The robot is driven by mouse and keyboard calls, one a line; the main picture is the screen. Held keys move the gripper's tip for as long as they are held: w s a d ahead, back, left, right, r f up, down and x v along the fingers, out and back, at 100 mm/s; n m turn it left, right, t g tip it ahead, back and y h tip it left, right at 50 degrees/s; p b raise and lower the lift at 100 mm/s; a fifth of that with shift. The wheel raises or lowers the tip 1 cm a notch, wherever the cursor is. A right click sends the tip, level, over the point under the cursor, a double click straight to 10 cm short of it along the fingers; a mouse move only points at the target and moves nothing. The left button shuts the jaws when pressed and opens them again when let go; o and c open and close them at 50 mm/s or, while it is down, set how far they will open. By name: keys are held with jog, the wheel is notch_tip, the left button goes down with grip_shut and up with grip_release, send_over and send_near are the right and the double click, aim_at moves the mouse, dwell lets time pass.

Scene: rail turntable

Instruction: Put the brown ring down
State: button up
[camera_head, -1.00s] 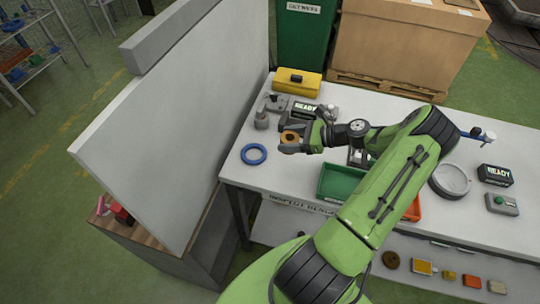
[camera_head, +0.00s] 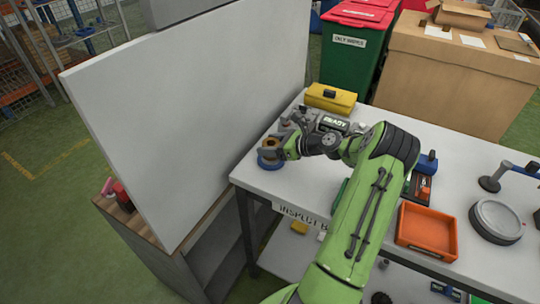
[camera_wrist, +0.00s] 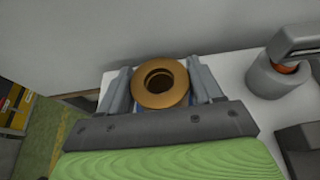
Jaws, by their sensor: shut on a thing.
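My gripper (camera_head: 279,150) is shut on the brown ring (camera_wrist: 160,82), which sits between the two fingers in the wrist view. In the head view the brown ring (camera_head: 270,143) is small, at the left end of the white bench (camera_head: 305,178). A blue ring (camera_head: 268,164) lies on the bench, and the brown ring appears just above it. A little blue shows below the brown ring in the wrist view. I cannot tell whether the two rings touch.
A grey cylindrical fixture (camera_wrist: 275,75) stands to the right of my gripper. A yellow box (camera_head: 330,98) and a READY display (camera_head: 333,122) stand behind. A tall white panel (camera_head: 190,110) rises to the left. An orange tray (camera_head: 427,232) and round grey dish (camera_head: 496,221) lie rightward.

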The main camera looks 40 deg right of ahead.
notch_tip(320, 180, down, 3)
jog(key=shift+r, duration=0.3)
jog(key=o, duration=1.4)
jog(key=shift+f, duration=0.2)
jog(key=shift+r, duration=0.1)
